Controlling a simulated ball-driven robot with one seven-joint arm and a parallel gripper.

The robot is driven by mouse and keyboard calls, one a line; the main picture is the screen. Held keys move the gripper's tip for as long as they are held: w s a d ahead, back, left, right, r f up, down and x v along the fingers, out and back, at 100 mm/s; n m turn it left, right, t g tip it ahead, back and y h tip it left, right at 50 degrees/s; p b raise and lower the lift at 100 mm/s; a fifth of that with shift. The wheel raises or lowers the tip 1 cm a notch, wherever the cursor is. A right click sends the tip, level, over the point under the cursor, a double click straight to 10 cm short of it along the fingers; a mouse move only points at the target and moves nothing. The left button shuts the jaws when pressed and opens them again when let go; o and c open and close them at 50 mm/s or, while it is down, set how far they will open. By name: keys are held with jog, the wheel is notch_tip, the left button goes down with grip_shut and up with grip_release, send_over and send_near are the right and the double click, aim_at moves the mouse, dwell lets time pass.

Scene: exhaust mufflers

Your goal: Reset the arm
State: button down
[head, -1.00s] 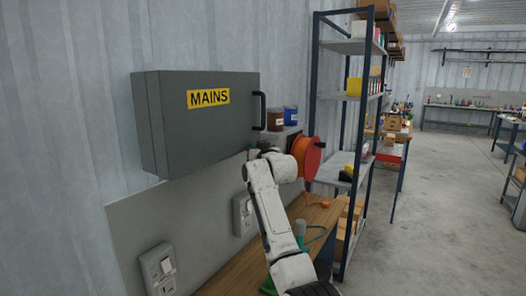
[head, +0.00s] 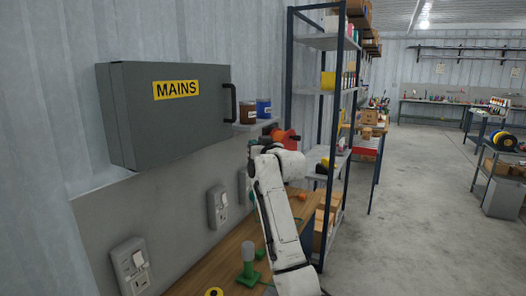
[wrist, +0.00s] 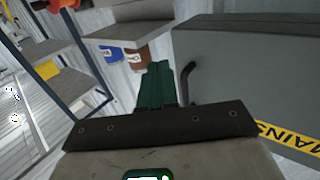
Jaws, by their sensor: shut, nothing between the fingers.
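My arm (head: 280,205) reaches up over the workbench in the head view, right of the grey MAINS cabinet (head: 165,112). The arm hides most of my gripper there. In the wrist view, the dark green fingers of my gripper (wrist: 157,85) are together and empty. The cabinet (wrist: 250,65) fills the right of that view, and its dark handle (wrist: 187,80) shows just right of the fingertips. I cannot tell how far apart the fingers and handle are. The cabinet door looks closed in the head view.
A brown tin (head: 247,111) and a blue tin (head: 263,107) stand on a small shelf right of the cabinet. A red spool (head: 287,136) is partly behind my arm. The bench (head: 210,275) holds a green-based item (head: 248,268). Open floor (head: 420,200) lies right.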

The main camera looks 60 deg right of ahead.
jog(key=shift+s, duration=1.45)
jog(key=s+a+f+n+g+y, duration=0.2)
jog(key=a+f+g+y, duration=0.15)
jog(key=a+f, duration=1.05)
jog(key=s+a+f+n+g+y, duration=0.15)
jog(key=a+f+y, duration=0.25)
jog(key=a+f, duration=1.05)
jog(key=s+a+f+n+g+y, duration=0.15)
jog(key=s+a+f+g, duration=0.25)
jog(key=s+a+f, duration=0.55)
jog(key=s+a+f+g, duration=0.2)
jog(key=s+f, duration=0.1)
jog(key=s, duration=0.6)
jog(key=s+a+f+n+g+y, duration=0.1)
jog(key=s+a+f+g, duration=0.1)
jog(key=s, duration=0.8)
jog(key=shift+s+a+f+n+g, duration=0.2)
jog(key=shift+a+f+n+g, duration=0.15)
jog(key=shift+a+f, duration=0.45)
